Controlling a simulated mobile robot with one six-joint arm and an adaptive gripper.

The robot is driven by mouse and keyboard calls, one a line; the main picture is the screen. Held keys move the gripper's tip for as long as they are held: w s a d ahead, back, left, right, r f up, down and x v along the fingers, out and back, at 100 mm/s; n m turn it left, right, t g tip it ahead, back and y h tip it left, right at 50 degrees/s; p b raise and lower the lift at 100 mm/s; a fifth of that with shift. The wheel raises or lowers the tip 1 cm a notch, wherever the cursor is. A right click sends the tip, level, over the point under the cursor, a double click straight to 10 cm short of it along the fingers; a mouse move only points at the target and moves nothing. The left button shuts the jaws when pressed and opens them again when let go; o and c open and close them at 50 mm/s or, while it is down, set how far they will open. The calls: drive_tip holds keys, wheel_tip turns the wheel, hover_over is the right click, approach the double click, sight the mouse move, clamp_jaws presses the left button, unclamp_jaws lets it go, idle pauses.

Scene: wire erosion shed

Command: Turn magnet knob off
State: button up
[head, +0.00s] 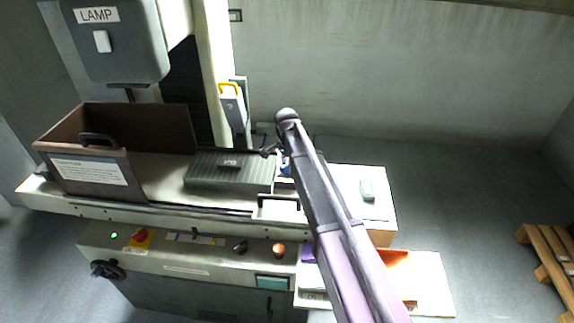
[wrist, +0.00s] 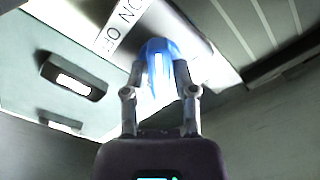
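The blue magnet knob (wrist: 160,58) is between the two fingers of my gripper (wrist: 161,75) in the wrist view. The fingers lie against its sides and look closed on it. A white label reading ON OFF (wrist: 121,26) is beside the knob, upper left. In the head view a bit of the blue knob (head: 286,167) shows at the right end of the grey ribbed magnetic chuck (head: 205,177). My arm hides much of that spot, and my gripper (head: 270,152) shows only partly there. The knob's exact setting is hard to read.
A brown open-sided guard box (head: 90,169) stands left of the chuck. A black handle (head: 278,197) is on the table front. The panel below has a red-and-yellow switch (head: 140,237) and an orange button (head: 278,249). A white surface (head: 345,180) lies right of my arm.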

clamp_jaws()
drive_tip(key=shift+n, duration=0.5)
drive_tip(key=n, duration=0.2)
drive_tip(key=shift+n, duration=0.4)
drive_tip(key=n, duration=1.4)
drive_tip(key=shift+s, duration=0.1)
